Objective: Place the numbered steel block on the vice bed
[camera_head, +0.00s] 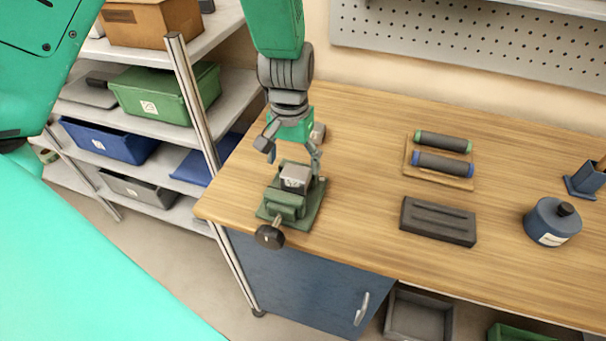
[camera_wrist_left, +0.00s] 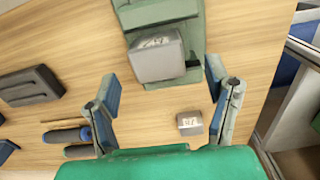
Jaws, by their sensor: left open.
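The green vice (camera_head: 287,205) stands at the left end of the wooden bench, its dark round handle knob over the front edge. A grey steel block (camera_head: 295,177) with a marking on it sits on the vice bed beside the green jaw; it also shows in the left wrist view (camera_wrist_left: 158,56). My left gripper (camera_head: 292,158) is open and empty just behind and above this block, with its fingers apart from it. A second, smaller-looking marked grey block (camera_wrist_left: 190,123) lies on the bench behind the vice; it is partly hidden in the head view (camera_head: 318,132).
A tray with two dark rollers (camera_head: 440,152), a dark slotted block (camera_head: 437,221) and a blue bottle (camera_head: 552,222) stand to the right. Shelves with bins (camera_head: 165,92) and a metal post (camera_head: 195,100) are left of the bench. Bare bench top lies between vice and rollers.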

